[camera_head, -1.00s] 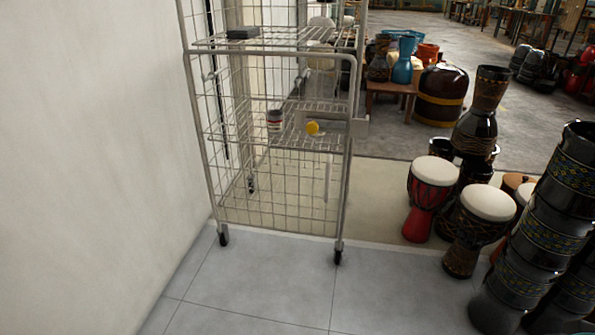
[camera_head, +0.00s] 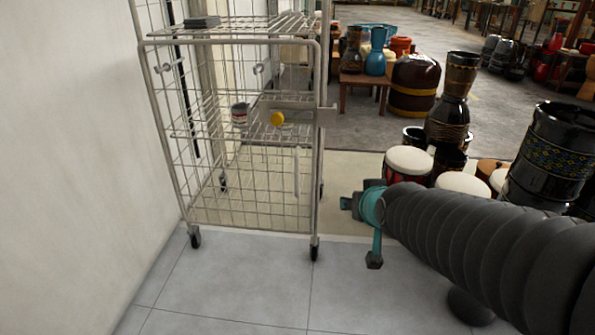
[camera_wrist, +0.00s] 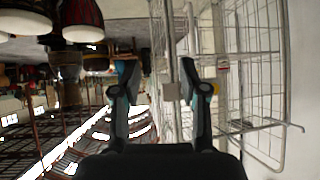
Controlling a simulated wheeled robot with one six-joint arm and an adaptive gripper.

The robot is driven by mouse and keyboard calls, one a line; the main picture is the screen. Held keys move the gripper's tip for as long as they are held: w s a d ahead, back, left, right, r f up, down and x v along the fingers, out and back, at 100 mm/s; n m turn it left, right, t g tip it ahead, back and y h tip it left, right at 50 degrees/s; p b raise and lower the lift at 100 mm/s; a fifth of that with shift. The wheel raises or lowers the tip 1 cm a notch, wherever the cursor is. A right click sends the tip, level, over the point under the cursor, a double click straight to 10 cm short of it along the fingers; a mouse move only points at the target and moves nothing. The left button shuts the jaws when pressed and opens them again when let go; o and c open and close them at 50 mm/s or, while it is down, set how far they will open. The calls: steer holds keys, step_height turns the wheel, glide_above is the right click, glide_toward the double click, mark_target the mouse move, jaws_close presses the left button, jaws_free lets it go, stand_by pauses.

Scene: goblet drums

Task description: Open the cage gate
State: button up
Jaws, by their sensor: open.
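The wire cage (camera_head: 240,190) stands on casters by the wall in the head view. Its front gate (camera_head: 235,43) is a mesh panel with a tubular frame and appears shut. In the wrist view my gripper (camera_wrist: 160,68) is open and empty.
A can (camera_head: 240,115) and a dark box (camera_head: 202,21) rest on the cage shelves. Drums (camera_head: 408,162) crowd the right side, partly hidden by my arm. The white wall (camera_head: 70,150) borders the cage at left. Tiled floor (camera_head: 230,285) in front is clear.

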steer(key=w+a+f+t+y+b, duration=0.1)
steer(key=w+a+f+t, duration=0.1)
steer(key=w+a+f, duration=0.3)
steer(key=w+a+f+t+b, duration=0.1)
steer(key=w+a+b, duration=0.1)
steer(key=w, duration=0.4)
steer(key=t+b, duration=0.2)
steer(key=t, duration=0.2)
glide_toward(297, 169)
steer(key=w, duration=0.3)
steer(key=w+a, duration=0.1)
steer(key=w, duration=0.6)
steer(key=shift+w+a+f+p, duration=0.1)
steer(key=shift+w+a+p, duration=0.2)
steer(key=shift+w+a, duration=0.1)
jaws_close()
